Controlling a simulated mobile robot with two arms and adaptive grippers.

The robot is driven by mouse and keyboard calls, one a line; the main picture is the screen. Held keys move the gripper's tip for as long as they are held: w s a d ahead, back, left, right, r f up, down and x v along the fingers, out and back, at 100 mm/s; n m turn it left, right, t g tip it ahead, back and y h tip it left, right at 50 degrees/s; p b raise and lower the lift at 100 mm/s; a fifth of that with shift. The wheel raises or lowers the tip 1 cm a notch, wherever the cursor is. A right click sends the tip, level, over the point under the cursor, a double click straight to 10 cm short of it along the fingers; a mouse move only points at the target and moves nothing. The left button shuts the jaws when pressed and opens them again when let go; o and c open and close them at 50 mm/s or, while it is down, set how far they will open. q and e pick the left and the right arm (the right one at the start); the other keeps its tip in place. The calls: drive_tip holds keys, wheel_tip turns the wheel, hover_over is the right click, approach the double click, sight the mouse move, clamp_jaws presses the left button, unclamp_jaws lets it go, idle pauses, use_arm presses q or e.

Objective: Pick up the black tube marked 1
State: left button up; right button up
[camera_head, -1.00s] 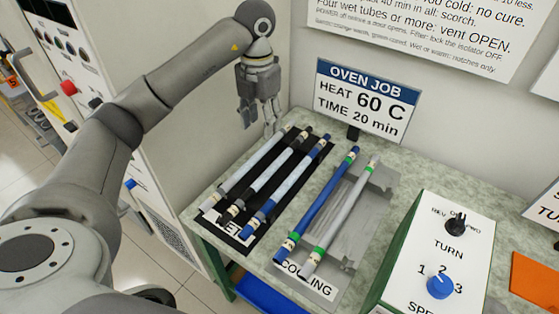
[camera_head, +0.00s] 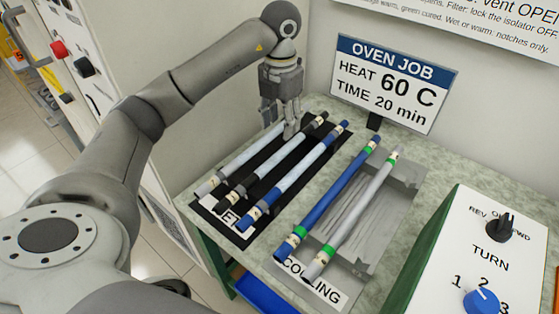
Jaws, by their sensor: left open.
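The black tube (camera_head: 274,162) lies in the middle of three tubes on the black mat labelled WET (camera_head: 208,213). Its ends are black and its middle is pale. Its mark is too small to read. A grey tube (camera_head: 240,156) lies to its left and a blue tube (camera_head: 297,172) to its right. My left gripper (camera_head: 285,129) points down, open and empty, by the far ends of the grey and black tubes. It partly hides the grey tube's far end. I cannot tell its height over them. My right gripper is not in view.
A COOLING tray (camera_head: 385,225) right of the mat holds a blue tube (camera_head: 335,197) and a grey tube (camera_head: 357,215), both with green bands. An OVEN JOB sign (camera_head: 393,82) stands behind. A control box (camera_head: 470,250) is at right; the oven cabinet stands left.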

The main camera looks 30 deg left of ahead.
use_arm(q)
hover_over(277, 154)
drive_tip(key=f, duration=0.4)
drive_tip(key=shift+w+d+f, duration=0.25)
drive_tip(key=shift+f, duration=0.15)
drive_tip(key=f, duration=0.2)
drive_tip(key=s+f+p, duration=0.1)
drive_tip(key=f, duration=0.1)
drive_tip(key=shift+a+f, duration=0.2)
drive_tip(key=shift+f, duration=0.05)
drive_tip(key=shift+w+f, duration=0.15)
drive_tip(key=shift+f, duration=0.35)
clamp_jaws()
